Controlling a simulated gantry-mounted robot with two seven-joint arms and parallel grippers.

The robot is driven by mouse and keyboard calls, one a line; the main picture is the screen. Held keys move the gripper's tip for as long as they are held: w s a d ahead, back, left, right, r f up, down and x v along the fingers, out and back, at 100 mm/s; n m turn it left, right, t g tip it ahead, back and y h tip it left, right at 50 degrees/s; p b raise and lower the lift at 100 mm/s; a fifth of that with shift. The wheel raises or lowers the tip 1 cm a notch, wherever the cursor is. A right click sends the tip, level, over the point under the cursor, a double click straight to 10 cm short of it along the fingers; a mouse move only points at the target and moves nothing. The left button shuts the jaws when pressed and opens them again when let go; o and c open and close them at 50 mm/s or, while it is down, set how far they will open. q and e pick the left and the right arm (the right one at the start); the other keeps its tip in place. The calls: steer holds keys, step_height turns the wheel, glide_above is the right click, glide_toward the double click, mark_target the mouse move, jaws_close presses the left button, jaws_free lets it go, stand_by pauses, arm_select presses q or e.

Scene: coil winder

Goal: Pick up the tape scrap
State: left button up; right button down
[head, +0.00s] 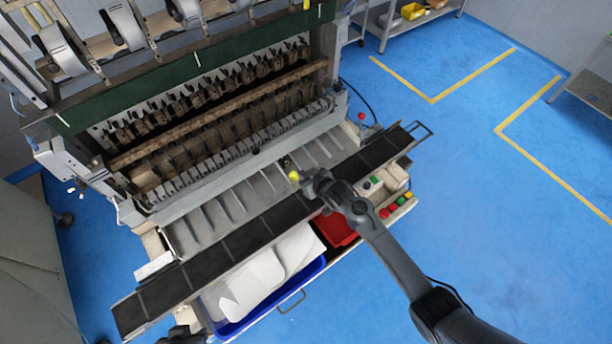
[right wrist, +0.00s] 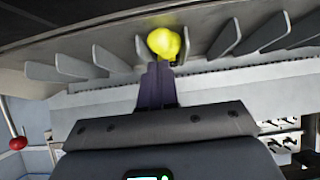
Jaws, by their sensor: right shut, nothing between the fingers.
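A small yellow lump, which looks like the tape scrap (head: 293,176), shows at the sloped metal chute of the coil winder. In the right wrist view the yellow lump (right wrist: 164,42) is just past the tips of my right gripper (right wrist: 157,72), against the grey fins. A dark part, perhaps of my left arm, shows at the bottom edge of the head view.
The coil winder (head: 215,110) fills the upper left, with a dark segmented belt (head: 240,232) along its front. Below are a blue tray (head: 240,324) with white sheets, a red bin (head: 338,232) and a button panel (head: 397,205). Blue floor (head: 480,200) lies free at right.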

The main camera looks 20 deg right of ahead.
steer(key=shift+s+d, duration=0.1)
steer(key=shift+s, duration=0.25)
steer(key=s+d, duration=0.3)
steer(key=s, duration=0.8)
steer(key=shift+d+b, duration=0.25)
steer(key=shift+b, duration=0.1)
steer(key=c, duration=1.8)
jaws_free()
